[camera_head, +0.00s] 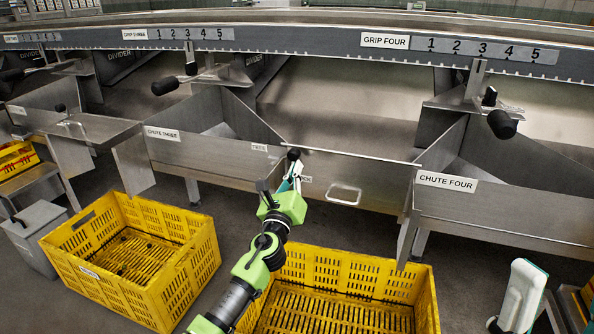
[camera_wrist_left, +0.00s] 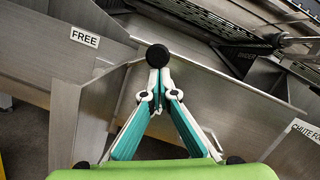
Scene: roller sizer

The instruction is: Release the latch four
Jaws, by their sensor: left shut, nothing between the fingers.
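The latch of chute four shows as a black ball knob (camera_head: 293,154) at the left end of a grey gate panel (camera_head: 362,172). The knob also shows in the left wrist view (camera_wrist_left: 157,55). It stands between the FREE label (camera_head: 259,147) and a second label, mostly hidden by my gripper. My left gripper (camera_head: 294,166) is shut and empty, its white and teal fingertips (camera_wrist_left: 158,72) right at the knob, just below it in the picture. Whether they touch cannot be told. A white and teal part of my right gripper (camera_head: 524,292) shows at the lower right, its jaws unclear.
Yellow crates stand on the floor, one at left (camera_head: 205,262) and one under the gate (camera_head: 428,295). Chute four (camera_head: 500,208) is at right, chute three (camera_head: 190,150) at left. Black-handled grips (camera_head: 503,124) hang below the numbered rail (camera_head: 400,50).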

